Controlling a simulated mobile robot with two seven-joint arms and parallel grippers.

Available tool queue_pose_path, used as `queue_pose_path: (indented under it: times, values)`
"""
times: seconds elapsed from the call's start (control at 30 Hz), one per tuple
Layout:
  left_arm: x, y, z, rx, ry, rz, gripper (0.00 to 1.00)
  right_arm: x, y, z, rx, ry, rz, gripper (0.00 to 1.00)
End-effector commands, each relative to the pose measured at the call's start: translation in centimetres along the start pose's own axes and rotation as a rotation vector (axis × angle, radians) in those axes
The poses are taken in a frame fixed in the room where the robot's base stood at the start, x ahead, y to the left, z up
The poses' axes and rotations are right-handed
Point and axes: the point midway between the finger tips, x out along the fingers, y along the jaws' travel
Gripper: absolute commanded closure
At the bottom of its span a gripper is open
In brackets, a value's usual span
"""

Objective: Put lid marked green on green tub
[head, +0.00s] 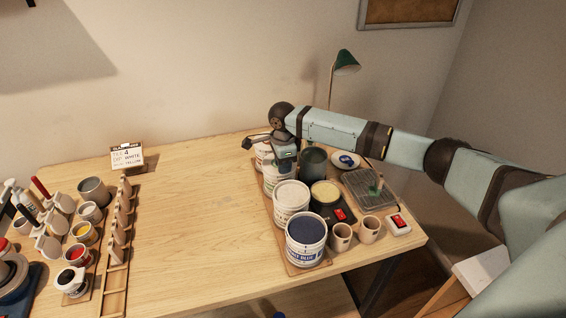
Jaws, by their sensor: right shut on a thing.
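My right gripper (284,158) reaches in from the right, low over the back of the group of tubs. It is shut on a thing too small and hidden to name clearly. A white tub (275,183) stands just below the gripper, its top partly covered. Another white tub (261,160) shows behind it, mostly hidden by the gripper. A dark green round container (313,163) stands just right of the gripper. I cannot read a green mark on any tub or lid. My left gripper is out of view.
In front stand a white-topped tub (291,203), a dark-blue-topped tub (306,238) and a pale yellow-topped container (325,193). Two cups (341,237) (370,229) and a grey tray (370,187) lie right. Pots and a rack (115,262) fill the left; the table's middle (195,220) is clear.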

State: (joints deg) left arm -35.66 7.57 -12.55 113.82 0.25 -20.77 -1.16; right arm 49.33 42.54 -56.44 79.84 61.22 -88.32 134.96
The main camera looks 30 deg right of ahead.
Motion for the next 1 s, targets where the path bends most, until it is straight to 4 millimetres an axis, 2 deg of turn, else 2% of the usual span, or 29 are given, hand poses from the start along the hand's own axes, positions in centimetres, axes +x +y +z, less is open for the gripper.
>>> queue_pose_path:
  times: [0.33, 0.37, 0.43, 0.47, 0.77, 0.87, 1.0]
  values:
    - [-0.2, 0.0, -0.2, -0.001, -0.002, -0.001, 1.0, 0.2, 0.0, 0.0, 0.0, -0.002, 0.0, 1.0]
    - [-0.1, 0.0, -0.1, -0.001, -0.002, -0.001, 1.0, 0.2, -0.1, 0.0, 0.0, -0.002, -0.001, 0.69]
    - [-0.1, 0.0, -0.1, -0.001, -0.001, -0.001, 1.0, 0.2, -0.1, 0.0, 0.0, -0.001, -0.001, 0.53]
    - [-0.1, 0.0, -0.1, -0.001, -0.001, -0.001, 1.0, 0.2, -0.1, 0.0, 0.0, -0.001, -0.001, 0.51]
    - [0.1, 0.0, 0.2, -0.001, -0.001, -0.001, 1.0, 0.1, -0.1, 0.0, 0.0, 0.0, -0.002, 0.51]
    - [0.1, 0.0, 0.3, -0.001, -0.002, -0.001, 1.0, -0.8, -0.1, 0.0, 0.0, -0.002, -0.003, 0.51]
    - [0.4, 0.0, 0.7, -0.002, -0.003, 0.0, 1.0, -3.3, -0.1, 0.0, 0.0, -0.002, -0.004, 0.51]
